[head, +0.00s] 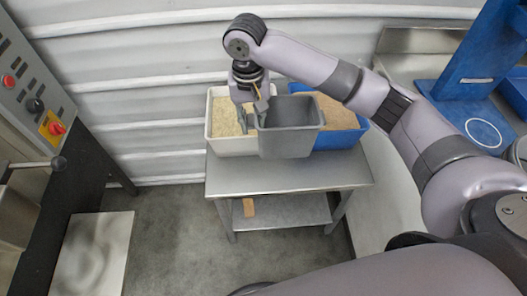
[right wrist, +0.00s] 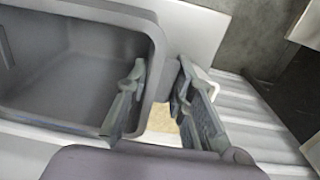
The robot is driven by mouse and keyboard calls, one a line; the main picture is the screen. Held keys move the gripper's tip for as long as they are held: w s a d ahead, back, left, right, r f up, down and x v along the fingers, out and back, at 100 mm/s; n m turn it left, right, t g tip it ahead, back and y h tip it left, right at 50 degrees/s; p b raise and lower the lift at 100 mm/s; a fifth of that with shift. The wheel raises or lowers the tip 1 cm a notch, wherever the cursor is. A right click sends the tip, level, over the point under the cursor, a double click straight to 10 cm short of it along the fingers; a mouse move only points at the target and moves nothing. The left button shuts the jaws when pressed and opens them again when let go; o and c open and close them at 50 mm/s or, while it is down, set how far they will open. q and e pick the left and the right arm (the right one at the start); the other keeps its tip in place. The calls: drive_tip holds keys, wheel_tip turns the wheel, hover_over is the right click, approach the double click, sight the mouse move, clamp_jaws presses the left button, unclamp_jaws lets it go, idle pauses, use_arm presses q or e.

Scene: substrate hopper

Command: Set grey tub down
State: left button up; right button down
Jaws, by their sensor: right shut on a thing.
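The grey tub (head: 288,142) is upright in front of the white tub and the blue tub in the head view, over the steel table (head: 290,178). I cannot tell whether its base touches the table. My right gripper (head: 252,122) is shut on the tub's left rim, one finger inside and one outside. In the right wrist view the rim passes between the fingers (right wrist: 160,100), and the grey tub's inside (right wrist: 75,65) looks empty. My left gripper is not in view.
The white tub (head: 218,146) holds pale flakes; the blue tub (head: 340,139) holds brown material. The front of the tabletop is clear. A small wooden block (head: 248,207) is on the lower shelf. A control panel (head: 25,85) stands left, a blue machine (head: 470,75) right.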

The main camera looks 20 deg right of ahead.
wheel_tip(320, 180, down, 16)
drive_tip(key=b, duration=0.1)
drive_tip(key=shift+r, duration=0.15)
idle(0.3)
drive_tip(key=c, duration=1.4)
unclamp_jaws()
wheel_tip(320, 180, up, 12)
drive_tip(key=shift+a+p, duration=0.15)
drive_tip(key=shift+p, duration=0.25)
